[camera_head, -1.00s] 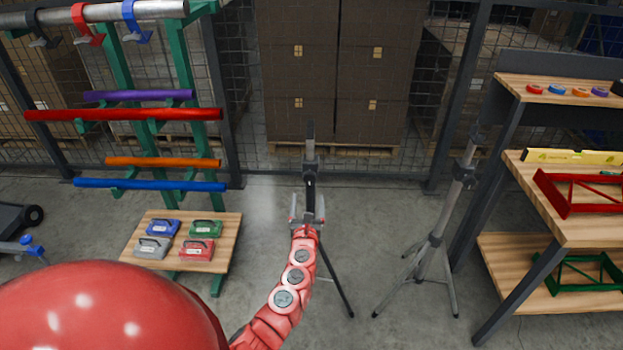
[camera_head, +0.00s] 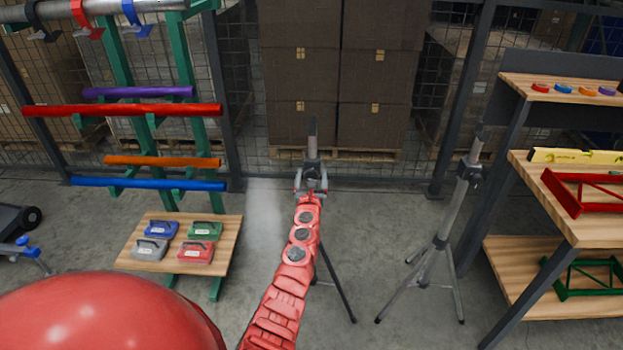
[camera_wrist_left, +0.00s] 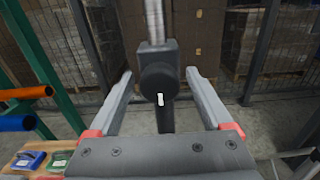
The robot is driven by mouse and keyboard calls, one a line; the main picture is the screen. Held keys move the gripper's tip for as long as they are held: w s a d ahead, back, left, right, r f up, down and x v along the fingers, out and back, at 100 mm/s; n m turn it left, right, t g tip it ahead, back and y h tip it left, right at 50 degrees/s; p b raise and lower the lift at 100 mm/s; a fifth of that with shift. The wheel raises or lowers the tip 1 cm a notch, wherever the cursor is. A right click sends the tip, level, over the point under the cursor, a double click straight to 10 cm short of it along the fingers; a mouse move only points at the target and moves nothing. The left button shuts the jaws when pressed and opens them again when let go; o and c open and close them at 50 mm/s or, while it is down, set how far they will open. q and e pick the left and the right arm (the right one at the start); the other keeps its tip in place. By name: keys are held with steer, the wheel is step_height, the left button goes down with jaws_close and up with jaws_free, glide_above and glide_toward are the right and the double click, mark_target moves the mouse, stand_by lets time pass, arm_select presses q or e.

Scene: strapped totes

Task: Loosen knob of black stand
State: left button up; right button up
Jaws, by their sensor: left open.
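In the left wrist view my left gripper (camera_wrist_left: 160,88) has one finger on each side of the knob, with gaps on both sides. My right gripper is not in view.
A grey tripod stand (camera_head: 437,240) stands to the right, beside a wooden shelf unit (camera_head: 545,230). A green rack (camera_head: 125,80) with coloured tubes and a low wooden table (camera_head: 225,250) are on the left. A mesh fence and boxes (camera_head: 300,80) stand behind.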

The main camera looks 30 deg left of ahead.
arm_select(q)
steer(key=shift+c, duration=0.3)
jaws_close()
